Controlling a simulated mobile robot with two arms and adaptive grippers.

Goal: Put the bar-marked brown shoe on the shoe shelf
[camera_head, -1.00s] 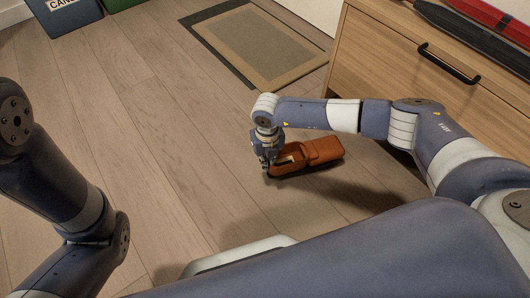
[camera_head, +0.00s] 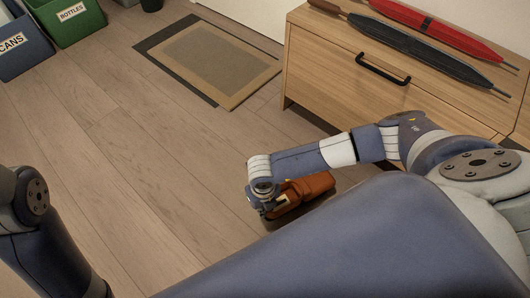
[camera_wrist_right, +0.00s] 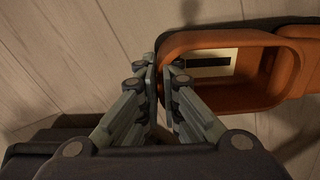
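The brown shoe (camera_head: 308,188) is orange-brown, and the right wrist view shows a pale patch with a black bar inside its opening (camera_wrist_right: 207,62). My right gripper (camera_head: 268,208) is at the shoe's near end. In the wrist view its fingers (camera_wrist_right: 161,82) are closed on either side of the shoe's rim, with the shoe extending to the right. The shoe appears held above the floor. Part of it is hidden by my gripper and body. My left arm shows at the left edge, but its gripper is out of view. No shoe shelf shows.
A wooden drawer cabinet (camera_head: 340,82) stands at the right with a red umbrella (camera_head: 440,25) and a dark umbrella (camera_head: 425,47) on top. A mat (camera_head: 212,62) lies at the back. A blue CANS bin (camera_head: 22,50) and green BOTTLES bin (camera_head: 75,22) stand back left. Middle floor is clear.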

